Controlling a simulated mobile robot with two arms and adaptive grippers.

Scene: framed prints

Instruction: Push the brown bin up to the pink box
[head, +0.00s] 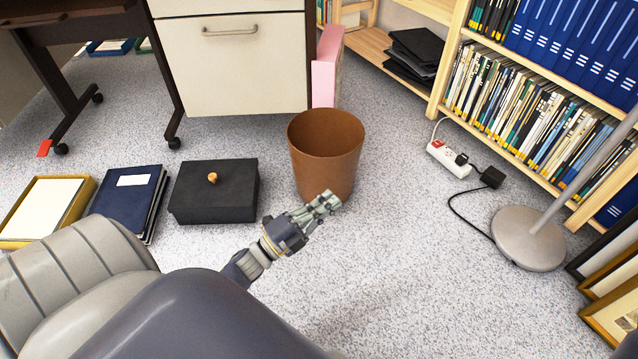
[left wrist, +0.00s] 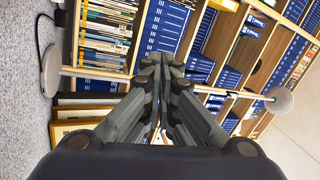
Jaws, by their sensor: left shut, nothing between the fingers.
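The brown bin (head: 325,160) stands upright on the carpet in the middle of the head view. The pink box (head: 326,68) stands behind it, against the right side of the cream drawer unit. Carpet shows between the bin and the box. My left gripper (head: 330,199) is shut and empty, at the near side of the bin's lower part; I cannot tell whether it touches. In the left wrist view the shut fingers (left wrist: 160,75) point toward the bookshelf, and neither bin nor box shows there. My right gripper is not in view.
A black box with a knob (head: 214,190) lies left of the bin, beside dark blue binders (head: 131,195). A white power strip (head: 449,158) and a lamp base (head: 529,238) are at the right, before the bookshelf (head: 545,100). Carpet is clear right of the bin.

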